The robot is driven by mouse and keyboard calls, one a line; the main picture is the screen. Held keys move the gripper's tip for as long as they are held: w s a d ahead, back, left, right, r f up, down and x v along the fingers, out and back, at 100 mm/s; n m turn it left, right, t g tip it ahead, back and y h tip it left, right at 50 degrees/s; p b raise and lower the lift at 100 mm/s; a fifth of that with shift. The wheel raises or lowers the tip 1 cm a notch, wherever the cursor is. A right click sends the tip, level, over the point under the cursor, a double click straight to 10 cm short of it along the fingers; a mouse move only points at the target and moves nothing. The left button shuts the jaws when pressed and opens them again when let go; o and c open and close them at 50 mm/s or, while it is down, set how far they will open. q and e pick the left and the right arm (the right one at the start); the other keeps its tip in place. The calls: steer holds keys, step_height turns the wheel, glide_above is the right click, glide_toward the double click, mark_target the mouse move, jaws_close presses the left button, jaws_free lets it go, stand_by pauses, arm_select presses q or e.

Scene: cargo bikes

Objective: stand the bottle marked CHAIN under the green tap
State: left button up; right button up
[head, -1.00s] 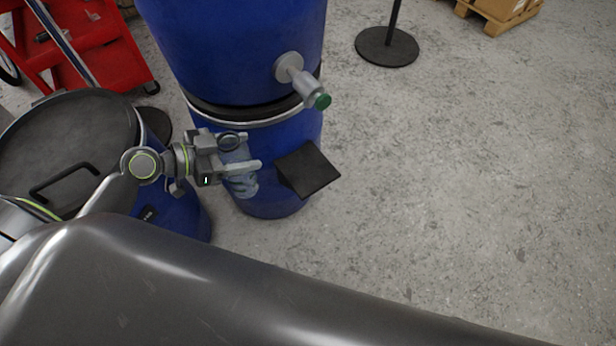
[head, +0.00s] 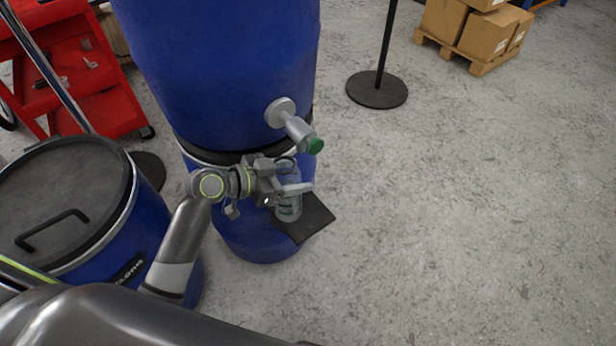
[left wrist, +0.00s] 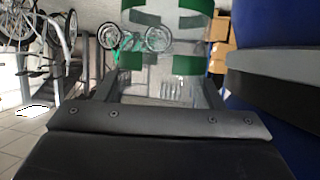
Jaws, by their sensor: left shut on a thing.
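My left gripper (head: 292,178) is shut on a clear, see-through bottle (head: 289,209). The bottle looks upright, over the left part of a small black shelf (head: 316,220); I cannot tell whether its base touches it. The green tap (head: 315,146) sticks out from the upper blue drum, above and slightly right of the bottle in the head view. In the left wrist view the see-through bottle with green markings (left wrist: 187,65) fills the space between the fingers. No word can be read on it. My right gripper is out of view.
The large blue drum (head: 220,70) stands on another blue drum (head: 255,238) that carries the shelf. A black-lidded drum (head: 75,190) stands at left, near a red cart (head: 85,75). A black post base (head: 377,91) and boxes (head: 490,35) are farther back. Floor at right is clear.

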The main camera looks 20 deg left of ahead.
arm_select(q)
steer(key=w+d, duration=0.2)
steer(key=shift+w+d, duration=0.3)
steer(key=shift+d, duration=0.1)
step_height(320, 180, down, 4)
steer(key=shift+r+b, duration=0.1)
steer(key=shift+b, duration=0.5)
steer(key=o, duration=1.2)
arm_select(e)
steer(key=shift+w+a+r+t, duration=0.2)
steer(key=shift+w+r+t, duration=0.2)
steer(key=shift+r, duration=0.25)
arm_select(q)
steer(key=p+v, duration=0.1)
steer(key=v, duration=1.1)
steer(key=shift+r, duration=0.1)
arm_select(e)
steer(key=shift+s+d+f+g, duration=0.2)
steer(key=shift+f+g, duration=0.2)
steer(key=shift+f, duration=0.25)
